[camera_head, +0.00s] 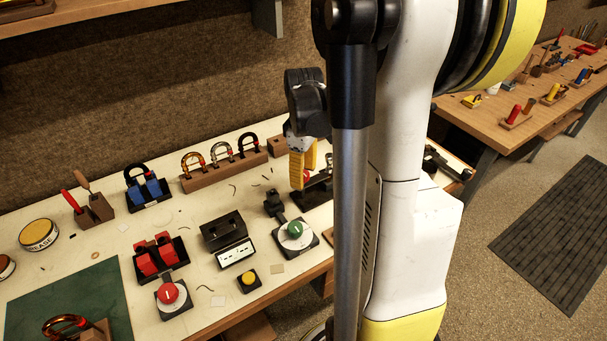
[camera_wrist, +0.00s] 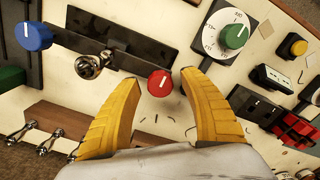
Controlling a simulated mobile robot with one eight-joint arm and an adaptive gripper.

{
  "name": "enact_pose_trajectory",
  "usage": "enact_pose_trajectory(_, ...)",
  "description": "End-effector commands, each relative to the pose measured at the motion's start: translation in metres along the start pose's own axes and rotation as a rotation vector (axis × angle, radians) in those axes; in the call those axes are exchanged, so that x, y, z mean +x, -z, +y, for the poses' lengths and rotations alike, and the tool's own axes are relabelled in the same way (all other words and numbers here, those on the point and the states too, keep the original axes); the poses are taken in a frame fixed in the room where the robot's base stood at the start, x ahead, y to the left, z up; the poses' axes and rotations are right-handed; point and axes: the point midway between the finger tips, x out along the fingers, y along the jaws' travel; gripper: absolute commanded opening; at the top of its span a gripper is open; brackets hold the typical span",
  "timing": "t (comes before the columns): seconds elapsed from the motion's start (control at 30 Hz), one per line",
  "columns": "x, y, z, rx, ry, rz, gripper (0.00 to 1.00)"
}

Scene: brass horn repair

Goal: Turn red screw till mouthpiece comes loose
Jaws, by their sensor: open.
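The red screw (camera_wrist: 160,83) has a round red head with a white line, beside a dark block (camera_wrist: 128,38). In the wrist view my gripper (camera_wrist: 159,79) is open, one yellow finger on each side of the red head, with gaps on both sides. I cannot tell whether the tips are down at its height. A shiny silver piece (camera_wrist: 90,65), which looks like the mouthpiece, sits at the dark block left of the screw. In the head view my gripper (camera_head: 303,165) points down over the dark fixture (camera_head: 318,190), and my arm hides part of it.
Nearby are a green knob (camera_wrist: 235,36) on a white dial and a blue knob (camera_wrist: 33,37). The head view also shows a red knob (camera_head: 168,293), a yellow button (camera_head: 248,279) and a wooden rack (camera_head: 225,168) of horseshoe-shaped parts. The bench front is partly clear.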

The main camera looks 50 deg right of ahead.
Motion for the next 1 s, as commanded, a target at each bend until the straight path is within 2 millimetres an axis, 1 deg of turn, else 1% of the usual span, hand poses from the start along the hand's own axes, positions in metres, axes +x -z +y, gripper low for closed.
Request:
enact_pose_trajectory(0.07,-0.0003,0.0,0.0,0.0,0.0,0.0,0.52)
enact_pose_trajectory(0.1,-0.0004,0.0,0.0,0.0,0.0,0.0,0.44)
enact_pose_trajectory(0.17,-0.0004,0.0,-0.0001,0.0,0.0,0.0,0.26)
enact_pose_trajectory(0.2,-0.0004,0.0,-0.0001,0.0,0.0,0.0,0.14)
enact_pose_trajectory(0.23,-0.0004,0.0,-0.0001,0.0,0.0,0.0,0.04)
enact_pose_trajectory(0.27,-0.0004,0.0,-0.0001,0.0,0.0,0.0,0.0)
enact_pose_trajectory(0.47,-0.0005,-0.0001,-0.0001,0.006,0.0,0.0,0.0)
enact_pose_trajectory(0.67,-0.0007,-0.0002,-0.0002,0.057,0.0,0.0,0.0)
enact_pose_trajectory(0.87,-0.0008,-0.0003,-0.0004,0.182,0.0,-0.001,0.0)
enact_pose_trajectory(1.0,-0.0009,-0.0004,-0.0006,0.305,0.0,-0.001,0.0)
